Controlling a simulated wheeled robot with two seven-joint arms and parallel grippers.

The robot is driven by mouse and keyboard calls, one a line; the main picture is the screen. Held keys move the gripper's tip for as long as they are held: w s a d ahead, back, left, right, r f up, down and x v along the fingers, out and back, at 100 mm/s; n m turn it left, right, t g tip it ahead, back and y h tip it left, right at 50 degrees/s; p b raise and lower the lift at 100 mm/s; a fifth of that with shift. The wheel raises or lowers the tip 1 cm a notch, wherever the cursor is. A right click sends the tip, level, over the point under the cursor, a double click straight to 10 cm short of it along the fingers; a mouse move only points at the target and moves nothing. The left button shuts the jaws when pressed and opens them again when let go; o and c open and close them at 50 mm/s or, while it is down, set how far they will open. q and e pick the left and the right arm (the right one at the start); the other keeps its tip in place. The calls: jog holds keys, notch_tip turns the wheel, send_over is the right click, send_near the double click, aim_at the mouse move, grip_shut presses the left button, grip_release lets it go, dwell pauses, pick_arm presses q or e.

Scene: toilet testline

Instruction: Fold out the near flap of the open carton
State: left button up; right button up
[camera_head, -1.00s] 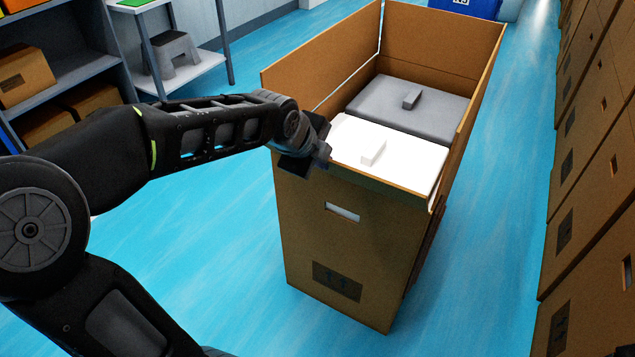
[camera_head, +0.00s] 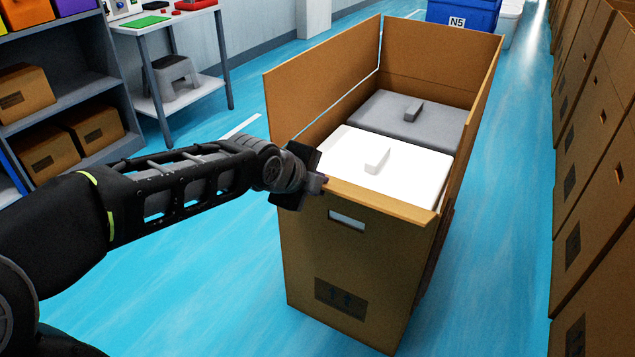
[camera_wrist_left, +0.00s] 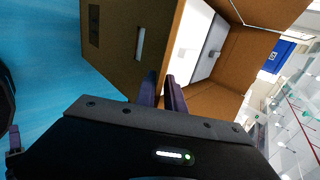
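The open carton (camera_head: 380,270) stands on the blue floor with its left, far and right flaps upright. A white block (camera_head: 400,170) and a grey block (camera_head: 410,122) lie inside. My left gripper (camera_head: 322,181) is at the left end of the near flap, at the carton's near-left corner. In the wrist view its two fingers (camera_wrist_left: 162,80) have a gap between them, close to the carton edge; contact is unclear. My right gripper is not in view.
A shelf (camera_head: 75,88) with small cartons and a side table (camera_head: 175,25) with a grey stool (camera_head: 172,75) stand at the left. Stacked cartons (camera_head: 595,180) line the right. A blue bin (camera_head: 465,14) stands behind. Floor is clear around the carton.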

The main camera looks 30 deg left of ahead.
pick_arm(q)
jog(key=o, duration=0.3)
jog(key=shift+f, duration=0.15)
jog(key=shift+s+r, duration=0.25)
jog(key=shift+r, duration=0.2)
jog(key=p+v, duration=0.1)
jog(key=v, duration=0.6)
jog(key=shift+s+f, duration=0.1)
jog(key=shift+f, duration=0.05)
